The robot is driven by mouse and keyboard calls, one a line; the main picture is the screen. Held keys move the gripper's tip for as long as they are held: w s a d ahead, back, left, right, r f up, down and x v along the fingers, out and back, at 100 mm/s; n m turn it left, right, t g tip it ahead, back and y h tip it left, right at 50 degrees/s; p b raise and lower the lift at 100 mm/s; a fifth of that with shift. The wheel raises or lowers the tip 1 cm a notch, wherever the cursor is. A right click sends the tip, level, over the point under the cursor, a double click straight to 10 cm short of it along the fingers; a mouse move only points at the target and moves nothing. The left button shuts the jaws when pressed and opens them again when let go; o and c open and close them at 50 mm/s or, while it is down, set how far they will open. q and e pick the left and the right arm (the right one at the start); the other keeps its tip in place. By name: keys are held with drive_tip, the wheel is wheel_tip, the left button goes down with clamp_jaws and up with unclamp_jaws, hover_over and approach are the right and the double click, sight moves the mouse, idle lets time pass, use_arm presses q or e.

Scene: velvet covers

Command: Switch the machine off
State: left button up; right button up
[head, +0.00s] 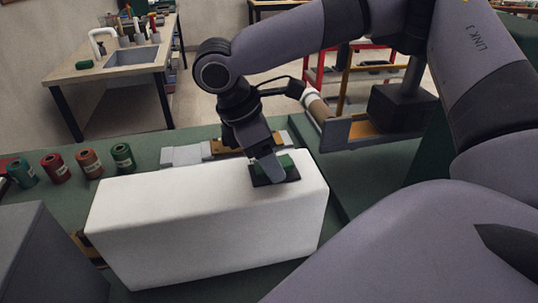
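The machine's white housing (200,222) is a long rounded box on the green bench, in the middle of the head view. On its top, near the right end, is a dark switch plate (291,176) with a green part (287,161) showing. My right gripper (271,172) points down at this switch, and its tip overlaps the plate. Whether it touches or hovers just above, I cannot tell. Only one grey finger face shows, so its opening is hidden. The tip covers part of the switch. My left gripper is not in view.
Several green and red spools (57,168) stand at the left behind the housing. A grey block (42,262) is at the lower left. Metal and brass machine parts (230,147) lie behind the housing. A side table (105,62) with a sink stands at the back left.

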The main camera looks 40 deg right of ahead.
drive_tip(key=c, duration=0.8)
drive_tip(key=shift+d+r+t+y, duration=0.15)
drive_tip(key=shift+d+t+y, duration=0.2)
drive_tip(key=shift+y, duration=0.45)
drive_tip(key=shift+s+d+t+y, duration=0.1)
drive_tip(key=shift+s+t+y, duration=0.1)
drive_tip(key=shift+t+y, duration=0.6)
drive_tip(key=shift+g, duration=0.25)
drive_tip(key=o, duration=1)
drive_tip(key=shift+o, duration=0.2)
drive_tip(key=r, duration=0.7)
drive_tip(key=shift+w+a+r, duration=0.1)
drive_tip(key=shift+a, duration=0.15)
